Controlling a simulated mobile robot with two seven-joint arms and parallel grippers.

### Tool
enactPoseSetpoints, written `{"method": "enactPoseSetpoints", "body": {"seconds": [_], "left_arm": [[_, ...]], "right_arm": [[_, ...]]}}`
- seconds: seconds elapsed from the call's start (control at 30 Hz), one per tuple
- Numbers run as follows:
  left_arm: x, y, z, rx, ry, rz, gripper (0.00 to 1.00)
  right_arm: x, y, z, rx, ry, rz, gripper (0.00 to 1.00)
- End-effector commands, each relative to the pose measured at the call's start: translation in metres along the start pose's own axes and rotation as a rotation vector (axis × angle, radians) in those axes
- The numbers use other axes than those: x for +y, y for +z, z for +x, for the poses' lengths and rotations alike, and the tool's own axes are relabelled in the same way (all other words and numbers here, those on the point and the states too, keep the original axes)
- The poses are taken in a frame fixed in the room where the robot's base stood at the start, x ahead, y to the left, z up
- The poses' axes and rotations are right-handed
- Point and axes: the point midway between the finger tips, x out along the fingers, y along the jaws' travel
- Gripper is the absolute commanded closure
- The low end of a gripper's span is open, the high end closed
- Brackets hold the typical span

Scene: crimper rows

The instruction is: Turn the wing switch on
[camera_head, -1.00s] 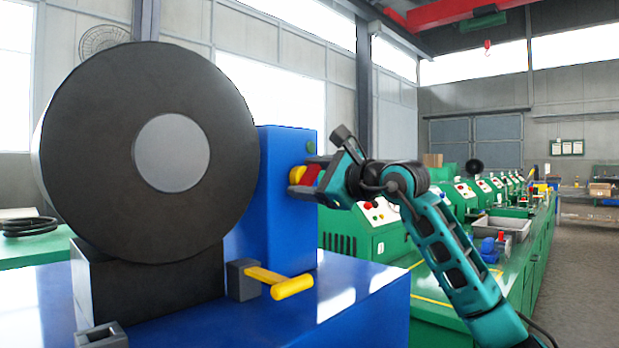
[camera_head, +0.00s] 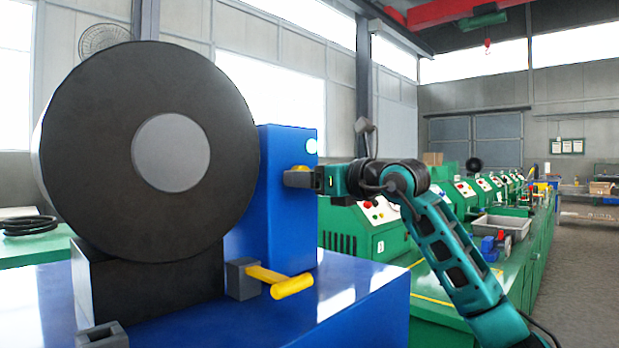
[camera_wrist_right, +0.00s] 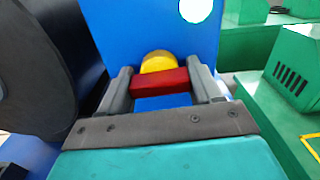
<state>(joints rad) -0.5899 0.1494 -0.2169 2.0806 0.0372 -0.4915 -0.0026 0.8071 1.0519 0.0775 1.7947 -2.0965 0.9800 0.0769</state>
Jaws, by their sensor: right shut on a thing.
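The wing switch is on the side of the blue box (camera_head: 290,215). Its yellow round base (camera_head: 300,168) shows just above my fingers in the head view. In the right wrist view its red wing (camera_wrist_right: 160,83) lies crosswise between the two fingers, in front of the yellow base (camera_wrist_right: 158,61). My right gripper (camera_head: 300,179) is shut on the red wing, and the fingers hide the wing in the head view. A round lamp (camera_head: 312,146) above the switch glows bright white; it also shows in the right wrist view (camera_wrist_right: 195,8). My left gripper is not in view.
A large black roll (camera_head: 100,150) with a grey hub stands left of the box. A yellow-handled lever (camera_head: 290,286) sticks out low on the blue bench (camera_head: 370,310). Green machines (camera_head: 365,232) and a grey tray (camera_head: 500,226) stand to the right.

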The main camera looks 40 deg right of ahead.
Motion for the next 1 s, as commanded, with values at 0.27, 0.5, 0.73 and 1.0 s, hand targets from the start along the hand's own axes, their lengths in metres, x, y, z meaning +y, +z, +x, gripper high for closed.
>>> {"method": "enactPoseSetpoints", "body": {"seconds": [0.27, 0.5, 0.73, 1.0], "left_arm": [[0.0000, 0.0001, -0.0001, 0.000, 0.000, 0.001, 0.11], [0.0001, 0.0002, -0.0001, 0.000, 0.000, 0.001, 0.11], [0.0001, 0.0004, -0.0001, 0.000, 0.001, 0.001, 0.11], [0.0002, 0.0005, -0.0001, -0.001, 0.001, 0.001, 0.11]], "right_arm": [[0.0003, -0.0016, 0.0004, 0.005, 0.000, 0.063, 0.67], [0.0003, -0.0017, 0.0004, 0.005, 0.000, 0.072, 0.67], [0.0004, -0.0017, 0.0005, 0.005, 0.001, 0.072, 0.33], [0.0002, -0.0009, 0.0003, 0.002, 0.001, 0.070, 0.11]]}}
